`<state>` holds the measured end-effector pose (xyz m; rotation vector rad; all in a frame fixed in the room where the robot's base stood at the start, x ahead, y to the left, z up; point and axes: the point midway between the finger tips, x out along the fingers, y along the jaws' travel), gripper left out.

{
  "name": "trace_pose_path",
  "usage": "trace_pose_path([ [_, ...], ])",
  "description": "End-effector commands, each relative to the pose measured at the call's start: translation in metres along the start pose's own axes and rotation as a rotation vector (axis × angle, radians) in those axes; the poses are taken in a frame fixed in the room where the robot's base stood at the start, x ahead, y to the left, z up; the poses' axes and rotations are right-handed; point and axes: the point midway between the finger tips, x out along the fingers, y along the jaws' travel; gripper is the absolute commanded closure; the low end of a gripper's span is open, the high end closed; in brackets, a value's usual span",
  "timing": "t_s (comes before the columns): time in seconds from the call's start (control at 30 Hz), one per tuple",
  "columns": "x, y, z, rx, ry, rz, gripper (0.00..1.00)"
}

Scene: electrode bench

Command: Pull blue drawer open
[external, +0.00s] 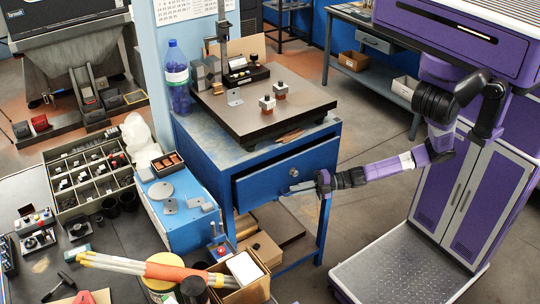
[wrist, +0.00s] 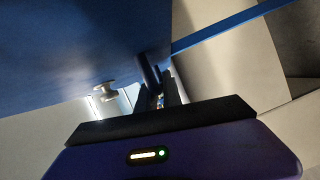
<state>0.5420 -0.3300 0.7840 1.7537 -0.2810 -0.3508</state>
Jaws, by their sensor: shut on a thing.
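The blue drawer (external: 265,186) is in the blue bench stand, its front standing a little out from the frame with a dark gap along its top. Its round metal knob (external: 294,173) is on the front. My gripper (external: 299,187) is at the drawer front, just below the knob. In the wrist view the blue drawer front (wrist: 70,45) fills the upper left, and the knob (wrist: 106,91) stands left of my gripper (wrist: 150,75), outside the fingers. The fingers are shut at the edge of the blue panel; their exact contact is partly hidden.
A dark surface plate (external: 260,110) with small blocks tops the stand. Boxes (external: 262,250) sit on the shelf under the drawer. A blue box (external: 180,215) and a cluttered bench are at left. The floor (external: 350,215) in front of the drawer is clear.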

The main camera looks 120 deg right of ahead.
Motion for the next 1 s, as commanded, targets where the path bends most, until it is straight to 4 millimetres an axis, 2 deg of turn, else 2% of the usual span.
trace_pose_path([
  [0.7,-0.052,-0.029,-0.122,0.002,-0.004,-0.003,1.00],
  [1.0,-0.068,-0.039,-0.161,0.002,-0.002,-0.003,1.00],
])
